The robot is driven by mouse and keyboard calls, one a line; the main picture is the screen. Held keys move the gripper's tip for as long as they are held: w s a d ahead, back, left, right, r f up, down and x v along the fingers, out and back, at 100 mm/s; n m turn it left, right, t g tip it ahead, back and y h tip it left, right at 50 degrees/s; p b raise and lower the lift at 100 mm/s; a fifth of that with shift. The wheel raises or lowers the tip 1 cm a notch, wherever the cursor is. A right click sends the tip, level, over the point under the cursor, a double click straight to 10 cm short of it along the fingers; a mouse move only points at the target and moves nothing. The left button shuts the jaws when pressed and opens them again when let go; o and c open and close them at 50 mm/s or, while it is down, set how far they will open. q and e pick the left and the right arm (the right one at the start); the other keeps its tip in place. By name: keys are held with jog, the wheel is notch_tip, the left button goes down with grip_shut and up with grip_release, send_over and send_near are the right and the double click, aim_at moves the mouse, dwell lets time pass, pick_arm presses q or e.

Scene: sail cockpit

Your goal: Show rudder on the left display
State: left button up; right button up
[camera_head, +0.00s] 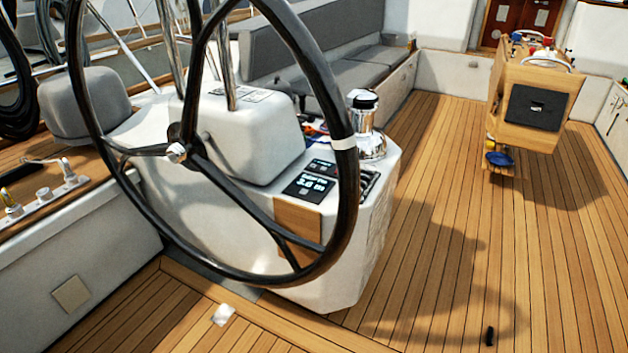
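A black display (310,186) sits on the sloped top of the white helm console (335,225), behind the right part of the steering wheel. It shows small blurred text with a larger line below that looks like "3.8 m", so it does not appear to read rudder. A smaller dark panel (320,167) lies just beyond it. A row of dark buttons or switches (370,184) is to its right, partly behind the wheel rim. I cannot tell whether another display is hidden. Neither of my grippers is in view.
The large black steering wheel (347,215) stands in front of the console and display. A chrome winch (366,130) is behind it. A wooden table (540,77) stands at the right. The teak deck (440,200) between is mostly clear, with a small black object (489,335) near the front.

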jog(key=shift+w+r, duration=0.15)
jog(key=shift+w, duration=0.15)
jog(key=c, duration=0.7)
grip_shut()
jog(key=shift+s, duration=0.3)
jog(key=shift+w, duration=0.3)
